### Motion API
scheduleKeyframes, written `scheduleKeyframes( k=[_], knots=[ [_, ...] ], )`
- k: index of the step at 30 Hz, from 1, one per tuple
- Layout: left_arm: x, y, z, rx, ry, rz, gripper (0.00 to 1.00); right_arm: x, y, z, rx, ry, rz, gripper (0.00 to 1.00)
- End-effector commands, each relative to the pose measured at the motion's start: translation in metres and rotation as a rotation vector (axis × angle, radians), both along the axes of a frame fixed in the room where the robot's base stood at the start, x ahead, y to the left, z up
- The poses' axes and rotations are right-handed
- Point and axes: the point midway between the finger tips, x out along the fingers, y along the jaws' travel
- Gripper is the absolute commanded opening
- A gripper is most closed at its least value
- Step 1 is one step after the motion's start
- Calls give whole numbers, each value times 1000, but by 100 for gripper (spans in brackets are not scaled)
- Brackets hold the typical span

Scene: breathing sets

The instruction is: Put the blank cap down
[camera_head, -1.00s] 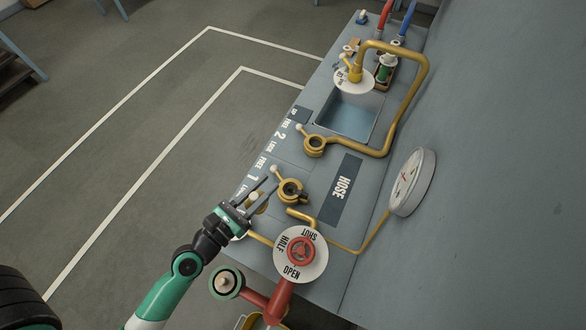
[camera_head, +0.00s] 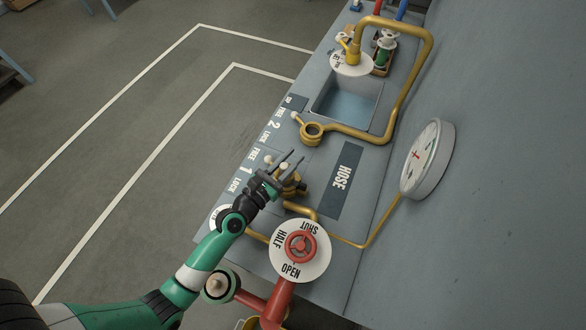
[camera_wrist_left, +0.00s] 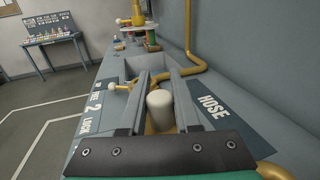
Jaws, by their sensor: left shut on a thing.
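The blank cap (camera_wrist_left: 160,108) shows in the left wrist view as a pale upright cylinder between my fingers, with a little brass at its base. My left gripper (camera_head: 296,158) is shut on it; the gripper also shows in the left wrist view (camera_wrist_left: 157,76). In the head view the gripper is over the brass coupling (camera_head: 298,188) at the mark 1, and the fingers and wrist hide most of the cap. I cannot tell whether the cap touches the coupling. My right gripper is not in view.
A second brass coupling (camera_head: 311,132) with a lever stands at mark 2, beyond the gripper. A sink (camera_head: 347,104) with a brass pipe lies farther back. A red valve wheel (camera_head: 300,246) and a round gauge (camera_head: 426,160) stand near. The HOSE label (camera_head: 342,180) area is bare.

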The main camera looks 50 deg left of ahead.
Motion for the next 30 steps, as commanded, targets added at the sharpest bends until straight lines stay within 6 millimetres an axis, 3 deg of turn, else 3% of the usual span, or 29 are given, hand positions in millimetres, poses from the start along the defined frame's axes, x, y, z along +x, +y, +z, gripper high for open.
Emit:
scheduleKeyframes(
  k=[4, 12, 25, 26, 30],
  knots=[
    [3, 1, -3, 0, -2, 0, 0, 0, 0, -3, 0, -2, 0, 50],
    [8, 1, -42, 0, -2, 0, 0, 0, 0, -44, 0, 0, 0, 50],
    [8, 1, -44, 0, -1, 0, 0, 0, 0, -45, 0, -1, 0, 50],
    [8, 1, -44, 0, 0, 0, 34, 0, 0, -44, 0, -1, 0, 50],
    [8, 1, -43, 0, 0, 0, 60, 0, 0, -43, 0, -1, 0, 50]
  ],
)
